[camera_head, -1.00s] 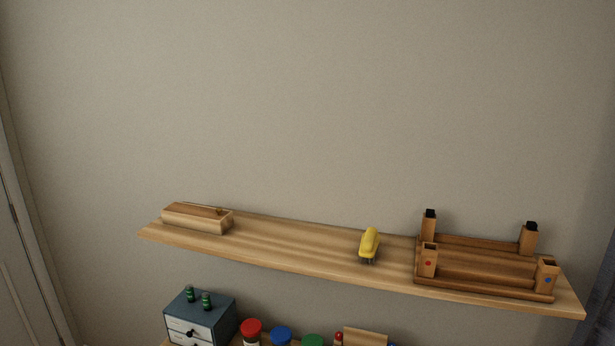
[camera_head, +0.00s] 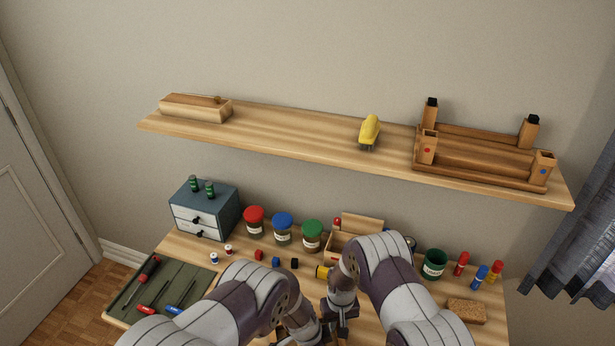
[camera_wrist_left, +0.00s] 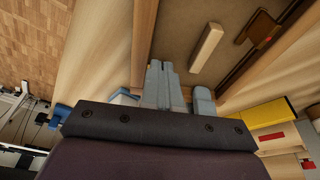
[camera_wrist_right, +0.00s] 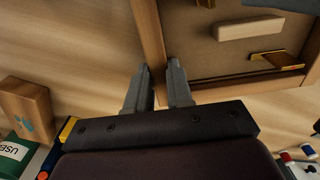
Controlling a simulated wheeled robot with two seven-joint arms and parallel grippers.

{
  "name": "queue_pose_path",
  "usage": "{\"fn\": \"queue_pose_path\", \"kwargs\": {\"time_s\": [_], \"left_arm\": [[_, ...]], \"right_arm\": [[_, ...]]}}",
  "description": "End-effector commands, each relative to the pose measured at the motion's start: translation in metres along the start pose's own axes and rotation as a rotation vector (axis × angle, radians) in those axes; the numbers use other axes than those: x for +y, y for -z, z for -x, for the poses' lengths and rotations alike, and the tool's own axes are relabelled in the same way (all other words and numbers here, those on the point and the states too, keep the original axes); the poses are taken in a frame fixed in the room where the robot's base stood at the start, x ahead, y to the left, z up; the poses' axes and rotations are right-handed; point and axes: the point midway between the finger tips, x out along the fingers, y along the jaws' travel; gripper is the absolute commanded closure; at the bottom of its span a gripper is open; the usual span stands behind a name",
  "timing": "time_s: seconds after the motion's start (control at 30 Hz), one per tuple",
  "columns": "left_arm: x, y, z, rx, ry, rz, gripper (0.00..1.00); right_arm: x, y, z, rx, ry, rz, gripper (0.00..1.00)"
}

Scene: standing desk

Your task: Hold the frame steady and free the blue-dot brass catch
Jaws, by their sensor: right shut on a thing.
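The wooden frame (camera_wrist_right: 150,40) lies back up, with a brown backing (camera_wrist_right: 210,60), and shows in both wrist views. A pale wooden bar (camera_wrist_right: 248,27) stands out from the backing. A brass catch (camera_wrist_right: 282,57) sits at the frame's inner edge in the right wrist view; I see no blue dot on it. A brown-red catch (camera_wrist_left: 265,35) shows in the left wrist view. My right gripper (camera_wrist_right: 160,70) is shut on the frame's side. My left gripper (camera_wrist_left: 162,68) has its fingers together, close to the frame and empty. In the head view my arms hide the frame.
A wood block with a blue paw print (camera_wrist_right: 25,108) and a green can (camera_wrist_right: 12,155) stand left in the right wrist view. Jars (camera_head: 283,228), a drawer box (camera_head: 205,210) and a tool mat (camera_head: 160,290) sit on the desk. A shelf (camera_head: 290,135) hangs above.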

Motion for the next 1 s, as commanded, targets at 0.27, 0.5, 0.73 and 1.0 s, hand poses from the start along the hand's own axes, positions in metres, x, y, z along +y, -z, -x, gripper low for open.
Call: {"fn": "queue_pose_path", "kwargs": {"time_s": [0.27,0.5,0.73,1.0], "left_arm": [[0.0,0.001,0.0,0.001,0.001,-0.001,1.0],[0.001,-0.003,0.002,0.002,0.001,0.0,1.0],[0.001,-0.002,0.018,0.003,0.003,-0.002,1.0],[0.002,0.007,0.056,0.001,0.002,-0.002,1.0]], "right_arm": [[0.0,0.001,0.001,0.003,0.001,-0.001,1.0],[0.0,0.001,0.001,0.003,0.001,-0.001,1.0],[0.0,0.001,0.001,0.002,0.0,-0.001,1.0],[0.0,0.001,0.001,0.002,0.0,-0.001,1.0]]}}
